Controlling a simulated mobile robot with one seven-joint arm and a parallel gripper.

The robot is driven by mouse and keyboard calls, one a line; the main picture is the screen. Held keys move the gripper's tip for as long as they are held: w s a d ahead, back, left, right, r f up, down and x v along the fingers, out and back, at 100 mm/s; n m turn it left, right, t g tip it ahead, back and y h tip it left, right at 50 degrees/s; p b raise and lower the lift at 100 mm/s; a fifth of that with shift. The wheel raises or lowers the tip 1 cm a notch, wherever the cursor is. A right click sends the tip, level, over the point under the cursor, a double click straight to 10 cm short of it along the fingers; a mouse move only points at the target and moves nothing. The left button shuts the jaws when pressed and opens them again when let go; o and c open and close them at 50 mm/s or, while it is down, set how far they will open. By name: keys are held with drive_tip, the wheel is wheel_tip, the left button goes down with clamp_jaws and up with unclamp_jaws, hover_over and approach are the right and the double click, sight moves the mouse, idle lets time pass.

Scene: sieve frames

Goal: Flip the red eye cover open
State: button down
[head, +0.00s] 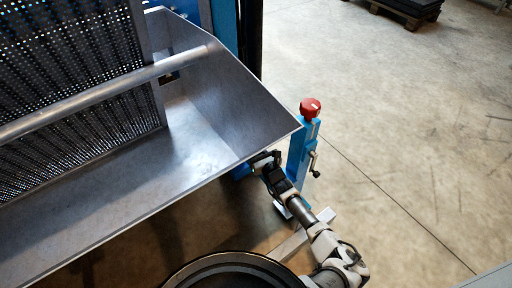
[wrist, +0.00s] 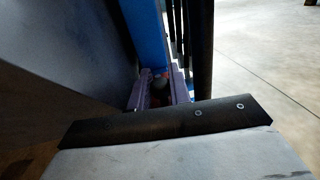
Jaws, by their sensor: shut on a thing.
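My gripper (head: 264,160) is at the end of my arm, beside the front corner of the metal trough, left of the blue post. In the wrist view its two fingers (wrist: 160,92) are shut on a small dark, reddish part (wrist: 162,73) at the foot of a blue upright. That part is in shadow and mostly hidden, so I cannot tell for sure whether it is the eye cover. In the head view a red cap (head: 311,107) sits on top of the blue post (head: 299,150), above and to the right of my gripper, apart from it.
A grey metal trough (head: 205,150) with a perforated screen (head: 70,85) and a round bar (head: 110,92) fills the left. A dark crank handle (head: 314,164) sticks out of the post's right side. The concrete floor (head: 420,110) at right is open, with a pallet (head: 408,12) at the back.

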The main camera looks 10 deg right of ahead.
drive_tip(key=shift+f, duration=0.1)
drive_tip(key=shift+w+d+n+y+b, duration=0.1)
drive_tip(key=shift+d+n+y+b, duration=0.1)
drive_tip(key=shift+n+y+b, duration=0.5)
drive_tip(key=shift+d+g+y+b, duration=0.15)
drive_tip(key=shift+g+y+b, duration=0.15)
drive_tip(key=shift+y+b, duration=0.15)
drive_tip(key=c, duration=1.3)
unclamp_jaws()
drive_tip(key=shift+w, duration=0.1)
wheel_tip(320, 180, up, 20)
drive_tip(key=p, duration=0.3)
drive_tip(key=shift+p, duration=0.35)
